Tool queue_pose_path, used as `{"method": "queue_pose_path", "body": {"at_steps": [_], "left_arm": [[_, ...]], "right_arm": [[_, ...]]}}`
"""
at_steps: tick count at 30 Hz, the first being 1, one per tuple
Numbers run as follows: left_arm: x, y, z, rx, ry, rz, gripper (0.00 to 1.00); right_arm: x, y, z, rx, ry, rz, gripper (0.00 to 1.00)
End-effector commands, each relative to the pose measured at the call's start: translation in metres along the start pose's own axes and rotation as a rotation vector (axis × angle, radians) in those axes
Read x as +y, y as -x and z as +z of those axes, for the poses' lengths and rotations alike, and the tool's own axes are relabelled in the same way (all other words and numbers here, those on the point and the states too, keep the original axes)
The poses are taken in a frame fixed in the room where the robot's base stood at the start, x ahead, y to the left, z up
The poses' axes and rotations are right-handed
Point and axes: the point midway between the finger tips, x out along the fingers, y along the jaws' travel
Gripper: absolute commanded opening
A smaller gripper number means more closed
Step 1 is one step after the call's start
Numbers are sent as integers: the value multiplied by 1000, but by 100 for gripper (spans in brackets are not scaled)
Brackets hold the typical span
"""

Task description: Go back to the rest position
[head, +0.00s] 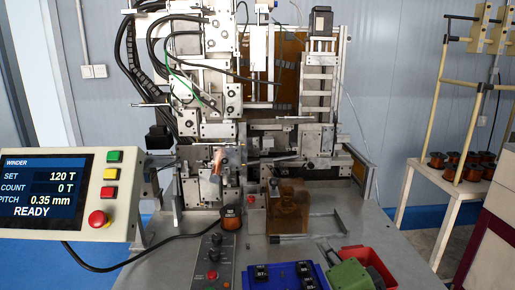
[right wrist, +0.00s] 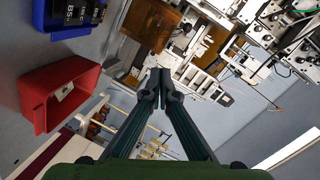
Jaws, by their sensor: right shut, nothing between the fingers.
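My right gripper (right wrist: 160,84) is shut with nothing between its fingers in the right wrist view. In the head view its green housing (head: 350,274) shows low right of the middle, above the table and beside the red bin (head: 374,262). The fingers are small and hard to make out there. My left gripper is not in the head view. The coil winder (head: 225,110) stands behind the table, apart from my right gripper. Its panel screen (head: 42,190) reads READY, SET 120 T and COUNT 0 T.
A blue tray (head: 250,281) with black parts is at the front of the table (head: 170,245); the red bin (right wrist: 33,100) lies left in the wrist view. A brown translucent guard (head: 288,212) and a button box (head: 212,262) stand nearby. A spool rack (head: 450,90) is at right.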

Motion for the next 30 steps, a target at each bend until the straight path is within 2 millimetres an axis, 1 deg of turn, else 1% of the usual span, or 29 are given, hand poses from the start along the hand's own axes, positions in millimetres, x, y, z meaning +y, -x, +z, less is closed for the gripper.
{"method": "queue_pose_path", "body": {"at_steps": [1, 5, 8, 9, 11, 14, 15, 17, 18, 20, 21, 23, 24, 26, 27, 29, 30], "left_arm": [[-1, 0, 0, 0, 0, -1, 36], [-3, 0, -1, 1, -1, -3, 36], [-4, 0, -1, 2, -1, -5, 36], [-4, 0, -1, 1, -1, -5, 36], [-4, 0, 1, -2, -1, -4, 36], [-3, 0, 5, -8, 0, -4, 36], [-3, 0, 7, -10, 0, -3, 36], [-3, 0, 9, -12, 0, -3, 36], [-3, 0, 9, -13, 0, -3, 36], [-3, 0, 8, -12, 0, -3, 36], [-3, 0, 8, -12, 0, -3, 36], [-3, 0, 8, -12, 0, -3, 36], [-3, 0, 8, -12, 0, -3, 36], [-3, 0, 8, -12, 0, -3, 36], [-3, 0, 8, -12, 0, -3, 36], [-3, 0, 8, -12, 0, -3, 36], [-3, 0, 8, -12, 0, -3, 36]], "right_arm": [[12, 2, 4, -12, 29, 27, 0], [44, 9, 17, -54, 121, 102, 0], [73, 18, 28, -98, 207, 168, 0], [86, 23, 34, -121, 246, 198, 0], [107, 31, 42, -159, 307, 242, 0], [146, 51, 57, -245, 429, 324, 0], [165, 62, 65, -290, 486, 362, 0], [194, 82, 76, -368, 577, 418, 0], [212, 96, 83, -425, 639, 452, 0], [236, 118, 93, -511, 724, 494, 0], [251, 133, 98, -568, 777, 517, 0], [271, 155, 106, -655, 851, 545, 0], [282, 170, 111, -710, 895, 559, 0], [298, 191, 116, -793, 958, 577, 0], [307, 206, 120, -847, 995, 586, 0], [320, 227, 125, -930, 1049, 595, 0], [328, 242, 127, -987, 1084, 599, 0]]}}
